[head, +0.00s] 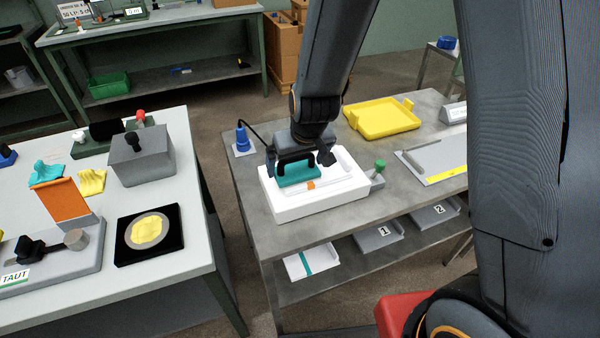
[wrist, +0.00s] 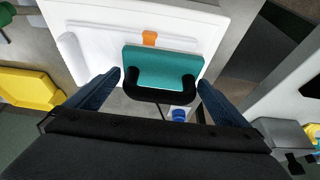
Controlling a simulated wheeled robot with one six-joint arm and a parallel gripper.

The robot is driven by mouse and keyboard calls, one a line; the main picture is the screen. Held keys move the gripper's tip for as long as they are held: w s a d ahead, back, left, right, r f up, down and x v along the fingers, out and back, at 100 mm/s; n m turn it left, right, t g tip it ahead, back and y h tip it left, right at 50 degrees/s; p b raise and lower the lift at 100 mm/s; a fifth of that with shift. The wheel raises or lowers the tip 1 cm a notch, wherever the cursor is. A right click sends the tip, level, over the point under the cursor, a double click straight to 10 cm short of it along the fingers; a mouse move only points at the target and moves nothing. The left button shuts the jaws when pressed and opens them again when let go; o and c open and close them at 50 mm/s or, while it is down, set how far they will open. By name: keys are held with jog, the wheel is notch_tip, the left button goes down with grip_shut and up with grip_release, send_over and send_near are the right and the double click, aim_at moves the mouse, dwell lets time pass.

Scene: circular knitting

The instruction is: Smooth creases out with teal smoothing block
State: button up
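The teal smoothing block (head: 299,174) with its black handle lies on top of the white raised board (head: 318,207) on the grey table. In the wrist view the teal block (wrist: 165,66) sits ahead of me, its black handle (wrist: 160,96) facing me. My gripper (wrist: 160,79) is open, with one blue finger on each side of the handle. Narrow gaps seem to show between the fingers and the handle ends. In the head view my gripper (head: 298,158) is over the block, largely hidden by my wrist. An orange tab (head: 311,185) lies just beside the block. No creases can be made out.
A blue bottle with a cable (head: 241,140) stands left of the board. A green-topped item (head: 379,170) stands at its right. A yellow tray (head: 382,118) and a grey panel (head: 435,157) lie farther right. A second table (head: 185,250) stands left across a gap.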

jog(key=c, duration=1)
notch_tip(320, 180, up, 5)
jog(key=p, duration=0.5)
jog(key=shift+r, duration=0.1)
